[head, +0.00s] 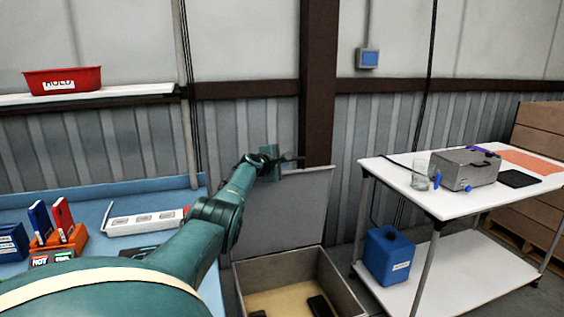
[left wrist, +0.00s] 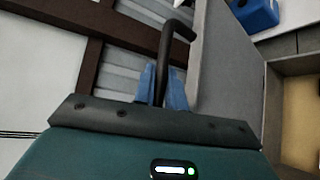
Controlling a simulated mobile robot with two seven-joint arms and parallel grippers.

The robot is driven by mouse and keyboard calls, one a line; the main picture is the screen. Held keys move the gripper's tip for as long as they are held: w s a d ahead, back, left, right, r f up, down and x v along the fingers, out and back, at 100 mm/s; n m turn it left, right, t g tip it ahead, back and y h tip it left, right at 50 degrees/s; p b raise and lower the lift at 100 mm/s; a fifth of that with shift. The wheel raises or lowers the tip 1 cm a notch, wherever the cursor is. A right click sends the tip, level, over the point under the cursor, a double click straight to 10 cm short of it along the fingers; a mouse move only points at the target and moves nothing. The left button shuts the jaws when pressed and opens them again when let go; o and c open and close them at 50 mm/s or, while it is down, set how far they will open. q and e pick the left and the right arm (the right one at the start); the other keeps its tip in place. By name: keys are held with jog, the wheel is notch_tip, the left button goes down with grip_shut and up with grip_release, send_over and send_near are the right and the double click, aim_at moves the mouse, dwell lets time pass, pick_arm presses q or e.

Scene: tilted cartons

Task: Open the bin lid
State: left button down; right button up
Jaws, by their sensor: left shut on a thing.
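The bin (head: 340,268) stands on the floor between the blue table and the white cart. Its grey lid (head: 285,210) is raised and stands nearly upright behind the opening. My left gripper (head: 285,160) is at the lid's top edge. In the left wrist view its blue fingers (left wrist: 162,88) are shut on a dark curved handle (left wrist: 180,32) beside the lid (left wrist: 225,85). The bin's inside has a tan floor, with dark objects (head: 320,305) on it. The bin's interior also shows at the right of the left wrist view (left wrist: 300,110). My right gripper is in neither view.
A blue table (head: 90,212) at left holds a white power strip (head: 145,222) and small bins. A white cart (head: 430,200) at right carries a grey box (head: 465,170) and a glass (head: 421,172), with a blue container (head: 388,255) below. A brown post (head: 318,100) stands behind the lid.

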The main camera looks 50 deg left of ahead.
pick_arm(q)
jog(key=shift+r, duration=0.1)
jog(key=c, duration=1.5)
grip_release()
jog(key=shift+o, duration=0.2)
jog(key=shift+s, duration=0.15)
jog(key=shift+s+r+p, duration=0.2)
jog(key=shift+s+p, duration=0.45)
jog(key=shift+p, duration=0.1)
jog(key=p+v, duration=0.2)
jog(key=v, duration=0.9)
jog(key=shift+s+d, duration=0.2)
jog(key=shift+d, duration=0.15)
